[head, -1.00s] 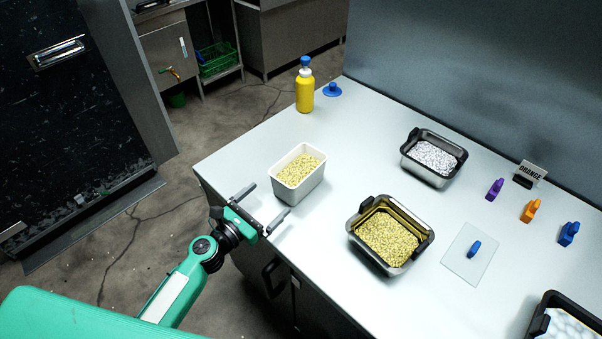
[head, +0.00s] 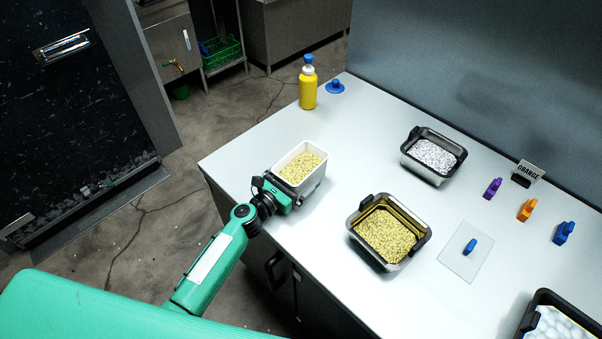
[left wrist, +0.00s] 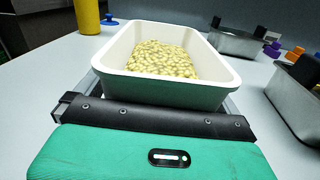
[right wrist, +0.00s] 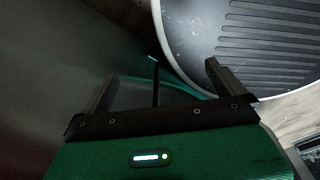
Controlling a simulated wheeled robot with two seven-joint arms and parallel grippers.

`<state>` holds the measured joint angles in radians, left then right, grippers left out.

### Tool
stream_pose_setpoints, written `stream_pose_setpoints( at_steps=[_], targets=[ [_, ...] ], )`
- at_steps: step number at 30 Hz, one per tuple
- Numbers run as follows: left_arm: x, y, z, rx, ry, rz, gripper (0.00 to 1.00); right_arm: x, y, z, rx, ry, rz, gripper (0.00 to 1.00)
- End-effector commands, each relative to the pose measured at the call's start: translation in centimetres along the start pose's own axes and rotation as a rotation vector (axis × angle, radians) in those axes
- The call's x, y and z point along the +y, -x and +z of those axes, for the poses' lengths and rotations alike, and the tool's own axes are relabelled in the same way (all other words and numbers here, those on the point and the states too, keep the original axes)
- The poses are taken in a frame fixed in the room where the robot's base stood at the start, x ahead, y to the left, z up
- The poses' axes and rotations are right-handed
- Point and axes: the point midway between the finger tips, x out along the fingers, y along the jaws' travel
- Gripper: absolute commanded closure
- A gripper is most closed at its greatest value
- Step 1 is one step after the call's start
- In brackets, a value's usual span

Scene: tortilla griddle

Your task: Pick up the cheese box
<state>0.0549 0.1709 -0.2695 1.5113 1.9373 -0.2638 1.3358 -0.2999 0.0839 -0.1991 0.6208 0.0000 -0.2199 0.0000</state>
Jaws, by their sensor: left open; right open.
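The cheese box, a white open box (head: 313,181) filled with pale yellow bits, stands upright near the left end of the counter. It also fills the middle of the left wrist view (left wrist: 160,92). My left gripper (head: 284,190) is open at the near end of the box, with its palm close to the box wall. Its fingers are mostly hidden beside the box, and I cannot tell if they touch it. My right gripper (right wrist: 160,80) is open and empty in the right wrist view, and does not show in the head view.
A metal pan of yellow bits (head: 353,222) stands right of the box, with a metal pan of white bits (head: 408,162) behind. A yellow bottle (head: 308,95) stands at the back left. In the right wrist view, a round ridged dark plate (right wrist: 265,45) lies beyond the right gripper.

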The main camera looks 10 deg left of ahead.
Motion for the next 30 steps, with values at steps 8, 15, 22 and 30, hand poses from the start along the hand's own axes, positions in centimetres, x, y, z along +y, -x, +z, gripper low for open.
stream_pose_setpoints(
  at_steps=[8, 15, 22, 30],
  targets=[
    [0.0, 0.0, 0.0, 0.000, -0.001, 0.000, 0.29, 0.0, 0.0, 0.1, -0.001, 0.000, 0.000, 0.00],
    [0.0, 0.0, 0.1, -0.002, -0.001, 0.000, 0.56, -0.4, 0.0, 0.0, -0.001, -0.001, -0.004, 0.00],
    [0.1, 0.0, 0.5, -0.002, -0.003, -0.001, 0.56, -0.8, 0.2, -0.1, 0.000, -0.003, -0.008, 0.00],
    [0.2, 0.0, 3.9, -0.005, -0.008, -0.003, 0.56, -0.7, 1.6, -0.2, 0.000, -0.002, -0.008, 0.00]
  ],
)
